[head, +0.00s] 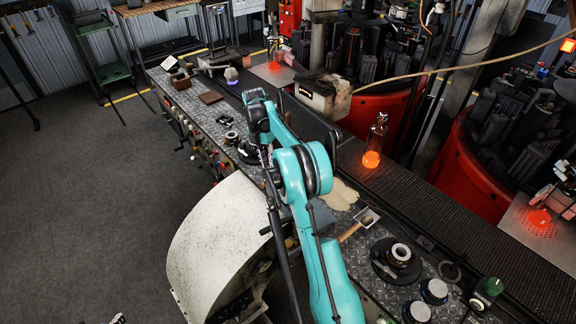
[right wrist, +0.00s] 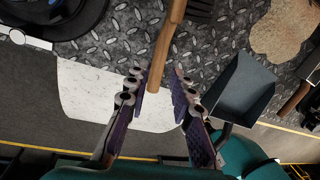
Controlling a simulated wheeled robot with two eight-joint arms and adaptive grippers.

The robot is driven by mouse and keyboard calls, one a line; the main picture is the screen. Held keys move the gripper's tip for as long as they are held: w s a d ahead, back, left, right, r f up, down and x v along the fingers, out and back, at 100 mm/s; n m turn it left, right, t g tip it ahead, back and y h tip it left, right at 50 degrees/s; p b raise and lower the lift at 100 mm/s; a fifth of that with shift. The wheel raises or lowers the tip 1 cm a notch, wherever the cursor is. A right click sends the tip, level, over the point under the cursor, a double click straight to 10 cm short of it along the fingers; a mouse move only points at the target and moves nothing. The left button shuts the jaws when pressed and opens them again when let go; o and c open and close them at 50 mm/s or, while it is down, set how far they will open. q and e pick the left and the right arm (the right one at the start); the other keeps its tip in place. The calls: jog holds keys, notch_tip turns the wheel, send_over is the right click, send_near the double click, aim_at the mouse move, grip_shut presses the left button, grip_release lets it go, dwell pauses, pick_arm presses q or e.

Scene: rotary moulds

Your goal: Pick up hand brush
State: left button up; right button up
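The hand brush has a wooden handle (right wrist: 167,45) and dark bristles (right wrist: 200,9) at the top of the right wrist view. In the head view its handle (head: 350,232) shows just right of my teal arm, on the metal bench. My right gripper (right wrist: 160,85) is open and empty. Its fingers stand on either side of the handle's near end in the picture. I cannot tell the height gap, and no touch shows. In the head view my arm hides this gripper.
A dark dustpan (right wrist: 243,88) lies right of the brush, near the right finger. A tan cloth (right wrist: 283,28) and a wooden-handled tool (right wrist: 293,98) lie beyond it. A dark round plate (head: 386,258) is on the brush's other side. A pale curved panel (head: 215,235) stands by the bench edge.

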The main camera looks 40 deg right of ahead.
jog(key=f, duration=0.2)
jog(key=f+b, duration=0.1)
jog(key=f, duration=0.3)
jog(key=shift+s+d+b, duration=0.25)
jog(key=shift+s+b, duration=0.1)
jog(key=shift+b, duration=0.05)
jog(key=shift+r, duration=0.15)
grip_shut()
jog(key=shift+r, duration=0.15)
